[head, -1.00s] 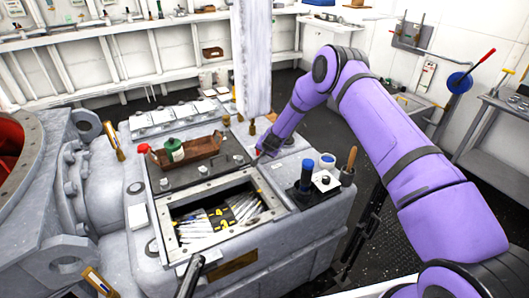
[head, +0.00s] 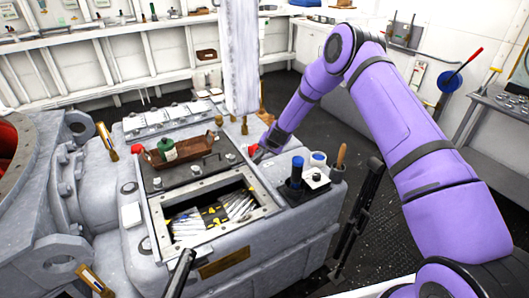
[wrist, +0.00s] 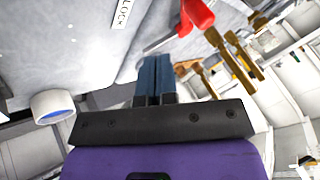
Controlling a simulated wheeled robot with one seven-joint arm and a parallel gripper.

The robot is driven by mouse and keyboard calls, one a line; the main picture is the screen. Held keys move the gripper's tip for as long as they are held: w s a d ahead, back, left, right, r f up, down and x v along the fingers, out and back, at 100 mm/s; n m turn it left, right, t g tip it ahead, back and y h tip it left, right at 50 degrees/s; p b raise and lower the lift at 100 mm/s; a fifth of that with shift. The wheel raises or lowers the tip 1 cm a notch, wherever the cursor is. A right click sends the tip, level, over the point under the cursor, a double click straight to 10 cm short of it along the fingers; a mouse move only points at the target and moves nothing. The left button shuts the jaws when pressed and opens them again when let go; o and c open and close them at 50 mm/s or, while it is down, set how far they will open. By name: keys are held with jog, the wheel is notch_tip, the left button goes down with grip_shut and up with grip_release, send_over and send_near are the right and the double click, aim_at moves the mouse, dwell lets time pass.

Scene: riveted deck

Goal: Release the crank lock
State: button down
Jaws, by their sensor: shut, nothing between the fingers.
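A red lever or knob (head: 253,149) sits on the right part of the grey machine top, beside the dark plate. In the wrist view the red piece (wrist: 196,14) is at the top, beyond the fingertips and to their right. A white label reading LOCK (wrist: 124,14) lies on the grey surface left of it. My gripper (wrist: 153,62) has its two blue fingers together and empty, with a visible gap to the red piece. In the head view my gripper (head: 261,153) is close by the red piece, its fingers hard to make out.
An open bin (head: 210,216) of tools lies in front. A brown tray (head: 183,152) with a green item is to the left. A blue-capped bottle (head: 297,172), a tape roll (head: 318,160) and a wooden handle (head: 341,155) stand at right. A white post (head: 241,60) rises behind.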

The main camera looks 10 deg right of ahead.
jog(key=shift+v, duration=2.3)
jog(key=shift+d, duration=0.1)
